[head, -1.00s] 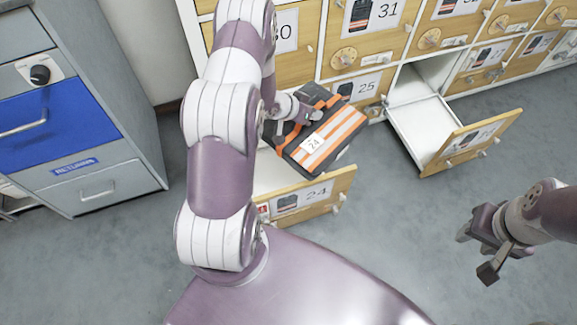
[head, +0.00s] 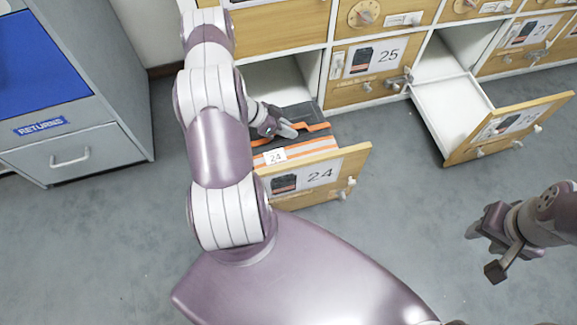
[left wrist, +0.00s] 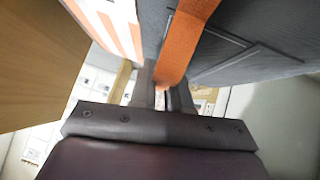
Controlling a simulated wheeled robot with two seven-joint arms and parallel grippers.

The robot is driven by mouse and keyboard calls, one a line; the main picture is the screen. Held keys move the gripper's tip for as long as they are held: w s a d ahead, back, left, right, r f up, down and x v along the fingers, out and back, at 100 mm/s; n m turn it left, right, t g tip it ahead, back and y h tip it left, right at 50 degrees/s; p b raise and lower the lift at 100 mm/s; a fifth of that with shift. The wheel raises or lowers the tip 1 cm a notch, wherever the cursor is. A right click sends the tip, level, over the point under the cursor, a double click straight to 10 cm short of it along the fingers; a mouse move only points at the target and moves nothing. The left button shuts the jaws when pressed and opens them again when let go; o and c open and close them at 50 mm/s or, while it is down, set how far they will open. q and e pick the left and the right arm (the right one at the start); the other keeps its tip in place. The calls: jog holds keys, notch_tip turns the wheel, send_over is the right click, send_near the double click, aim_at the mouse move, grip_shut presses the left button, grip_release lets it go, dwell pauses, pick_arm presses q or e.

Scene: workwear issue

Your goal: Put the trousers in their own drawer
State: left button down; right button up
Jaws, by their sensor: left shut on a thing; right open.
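The folded dark trousers (head: 305,112) with orange bands and a white tag reading 24 lie in the open drawer 24 (head: 331,177) in the head view. The drawer's front carries a matching picture and the number 24. My left gripper (head: 284,131) is shut on the trousers, at an orange strap; the left wrist view shows the orange strap (left wrist: 180,45) between its fingers. My arm hides the left part of the drawer and trousers. I cannot tell whether the trousers touch the drawer floor. My right gripper (head: 478,234) is open and empty above the floor at the right.
A second drawer (head: 513,131) stands open and empty to the right. The closed drawer 25 (head: 368,70) sits between the open ones. A grey cabinet with a RETURNS label (head: 40,126) stands at the left. The grey floor between is clear.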

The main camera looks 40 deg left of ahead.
aim_at(287, 146)
pick_arm(q)
notch_tip(287, 146, down, 10)
jog(key=b, duration=0.6)
jog(key=shift+f+b, duration=0.2)
jog(key=shift+b, duration=0.15)
jog(key=shift+r, duration=0.1)
jog(key=c, duration=1.1)
grip_release()
